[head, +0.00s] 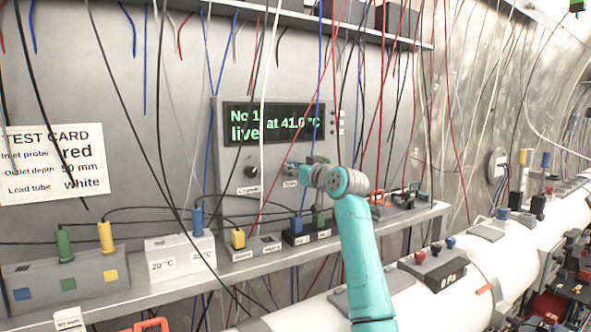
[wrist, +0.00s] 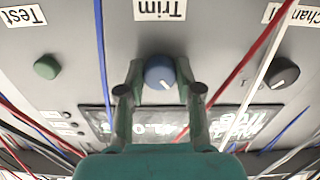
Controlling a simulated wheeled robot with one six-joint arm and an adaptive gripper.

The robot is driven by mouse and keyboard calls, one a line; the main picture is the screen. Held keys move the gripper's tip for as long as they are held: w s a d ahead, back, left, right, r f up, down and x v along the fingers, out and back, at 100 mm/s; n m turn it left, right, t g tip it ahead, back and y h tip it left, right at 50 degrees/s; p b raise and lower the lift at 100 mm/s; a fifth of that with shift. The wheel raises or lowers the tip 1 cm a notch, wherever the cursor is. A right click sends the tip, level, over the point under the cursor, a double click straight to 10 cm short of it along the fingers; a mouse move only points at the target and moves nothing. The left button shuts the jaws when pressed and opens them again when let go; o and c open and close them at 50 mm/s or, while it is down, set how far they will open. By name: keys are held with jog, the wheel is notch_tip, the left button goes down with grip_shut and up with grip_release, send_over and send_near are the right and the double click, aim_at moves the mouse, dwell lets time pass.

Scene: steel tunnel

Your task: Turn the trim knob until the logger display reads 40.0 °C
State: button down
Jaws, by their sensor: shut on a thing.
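The logger display (head: 270,122) is a dark panel with green text on a grey box on the wall. It reads "No 1 live at 41.0 °C", the last digit being hard to make out behind hanging wires. The trim knob (wrist: 159,72) is blue-grey and round, beside the label "Trim" (wrist: 160,9) in the wrist view. My gripper (wrist: 158,80) is shut on the trim knob, one finger on each side. In the head view my gripper (head: 296,168) reaches the box just below the display and hides the knob.
A black channel knob (wrist: 284,72) and a green test button (wrist: 47,67) flank the trim knob. Red, white, blue and black wires hang in front of the box. A shelf (head: 130,300) below carries probe blocks. A test card (head: 52,165) hangs at left.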

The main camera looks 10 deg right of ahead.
jog(key=n, duration=1)
jog(key=shift+n, duration=0.4)
dwell(0.4)
jog(key=c, duration=0.8)
grip_release()
jog(key=shift+o, duration=0.2)
jog(key=shift+s, duration=0.1)
jog(key=v, duration=1.1)
jog(key=shift+s, duration=0.35)
